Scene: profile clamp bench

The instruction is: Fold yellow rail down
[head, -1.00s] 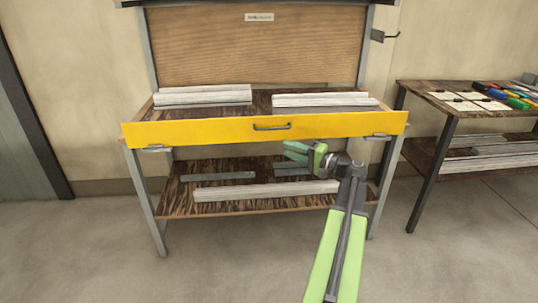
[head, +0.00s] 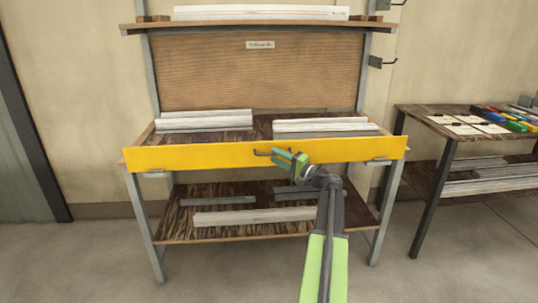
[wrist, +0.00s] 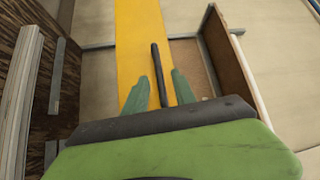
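The yellow rail (head: 200,157) stands upright along the front edge of the workbench, spanning its width. It also shows in the wrist view (wrist: 138,40). A dark bar handle (head: 262,153) sits at the middle of the rail's front face, and in the wrist view the handle (wrist: 159,70) reaches down between my fingers. My gripper (head: 283,157) is at the handle in the head view. In the wrist view my gripper (wrist: 160,88) is open, with a green finger on either side of the handle and gaps visible. Whether a finger touches it I cannot tell.
White profiles (head: 205,121) lie on the bench top behind the rail, and more lie on the lower shelf (head: 185,228). A side table (head: 440,149) with coloured tools stands at the right. The floor in front is clear.

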